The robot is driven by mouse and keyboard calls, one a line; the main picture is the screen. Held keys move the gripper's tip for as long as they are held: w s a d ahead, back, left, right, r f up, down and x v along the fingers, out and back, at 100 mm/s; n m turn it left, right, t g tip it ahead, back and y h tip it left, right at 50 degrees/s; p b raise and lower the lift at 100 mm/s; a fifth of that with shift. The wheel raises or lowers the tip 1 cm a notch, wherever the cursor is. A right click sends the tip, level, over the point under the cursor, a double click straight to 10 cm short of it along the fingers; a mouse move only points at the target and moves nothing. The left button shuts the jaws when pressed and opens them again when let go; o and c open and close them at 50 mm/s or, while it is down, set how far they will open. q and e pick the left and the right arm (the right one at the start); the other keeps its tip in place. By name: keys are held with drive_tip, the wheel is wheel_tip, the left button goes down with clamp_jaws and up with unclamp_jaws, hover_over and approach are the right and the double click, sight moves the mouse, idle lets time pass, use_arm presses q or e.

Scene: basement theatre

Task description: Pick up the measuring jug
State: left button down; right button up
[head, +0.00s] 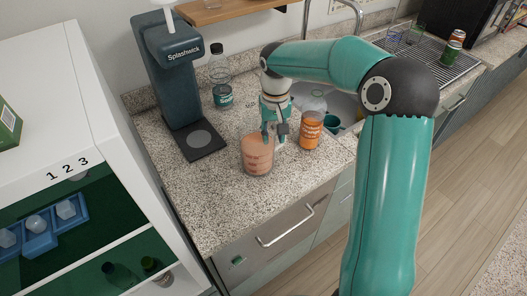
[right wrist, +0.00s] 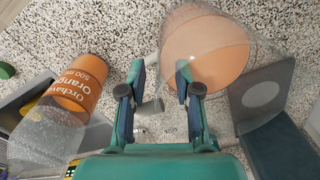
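The measuring jug (head: 257,158) is clear, holds an orange-pink liquid and stands upright on the speckled counter. It also shows at the top of the right wrist view (right wrist: 205,50). My right gripper (head: 275,135) is right behind the jug in the head view. In the right wrist view its two fingers (right wrist: 160,72) are apart, with the jug close beyond the right fingertip. A pale strip, perhaps the jug's handle, lies between the fingers; I cannot tell whether they touch it. My left gripper is not in view.
An orange juice bottle (head: 311,132) stands close to the right of the gripper. The Splashwerk machine (head: 172,75) stands left, a clear bottle (head: 221,85) behind. The sink (head: 345,108) is at the back right. The counter front (head: 225,205) is clear.

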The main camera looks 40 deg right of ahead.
drive_tip(key=shift+r, duration=0.1)
drive_tip(key=shift+c, duration=0.3)
clamp_jaws()
drive_tip(key=shift+r, duration=0.2)
